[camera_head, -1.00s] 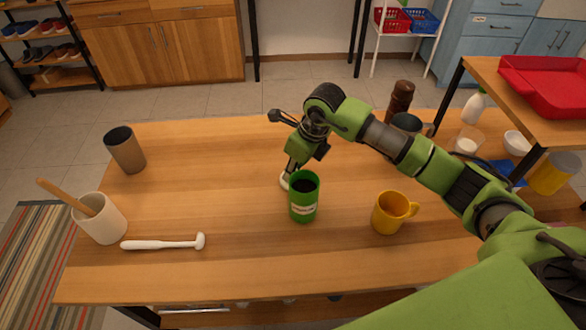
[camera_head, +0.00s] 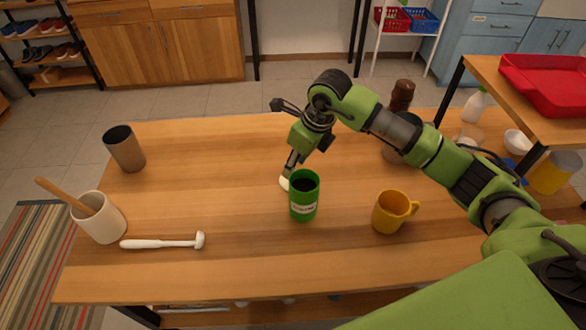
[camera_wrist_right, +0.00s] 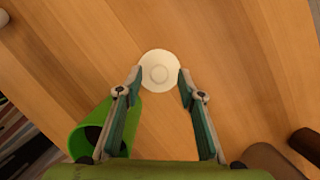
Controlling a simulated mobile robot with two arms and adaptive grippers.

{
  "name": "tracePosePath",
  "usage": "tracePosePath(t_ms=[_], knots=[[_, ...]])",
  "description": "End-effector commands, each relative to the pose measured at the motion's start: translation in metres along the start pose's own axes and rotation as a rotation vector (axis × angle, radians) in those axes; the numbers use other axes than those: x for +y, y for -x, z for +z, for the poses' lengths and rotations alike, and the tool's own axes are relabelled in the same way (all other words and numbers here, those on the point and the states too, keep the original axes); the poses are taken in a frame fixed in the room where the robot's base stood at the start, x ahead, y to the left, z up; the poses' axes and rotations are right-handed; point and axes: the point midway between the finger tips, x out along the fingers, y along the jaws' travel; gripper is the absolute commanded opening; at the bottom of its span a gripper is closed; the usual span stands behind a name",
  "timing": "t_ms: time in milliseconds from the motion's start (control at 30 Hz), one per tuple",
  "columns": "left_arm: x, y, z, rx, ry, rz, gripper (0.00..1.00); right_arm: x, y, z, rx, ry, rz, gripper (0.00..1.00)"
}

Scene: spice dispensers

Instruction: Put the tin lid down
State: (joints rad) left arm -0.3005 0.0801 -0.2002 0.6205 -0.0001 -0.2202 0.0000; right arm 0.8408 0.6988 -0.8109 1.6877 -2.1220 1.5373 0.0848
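My right gripper (camera_head: 289,172) is just above the lid. My left gripper is not in view.
A yellow mug (camera_head: 389,213) stands right of the tin. A white mallet (camera_head: 160,243), a white pot (camera_head: 104,222) with a wooden handle in it, and a grey-brown cup (camera_head: 126,152) are at the left. A brown mill (camera_head: 402,94) stands behind my right arm. The table's left middle is clear.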

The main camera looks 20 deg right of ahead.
Motion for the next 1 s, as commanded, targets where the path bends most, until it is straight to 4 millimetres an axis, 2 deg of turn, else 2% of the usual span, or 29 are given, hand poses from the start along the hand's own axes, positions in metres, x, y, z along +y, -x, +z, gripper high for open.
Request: tracePosePath(t_ms=[200,400,600,1000], knots=[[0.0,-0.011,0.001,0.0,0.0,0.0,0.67,-0.001,0.05,0.001,-0.005,0.0,-0.004,0.35],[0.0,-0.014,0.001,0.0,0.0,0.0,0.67,0.0,0.081,0.001,-0.003,0.0,-0.001,0.35],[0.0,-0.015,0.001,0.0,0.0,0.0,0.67,0.0,0.091,0.0,-0.001,-0.001,0.0,0.35],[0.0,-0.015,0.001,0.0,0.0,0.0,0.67,0.0,0.092,0.0,0.0,-0.001,0.001,0.35]])
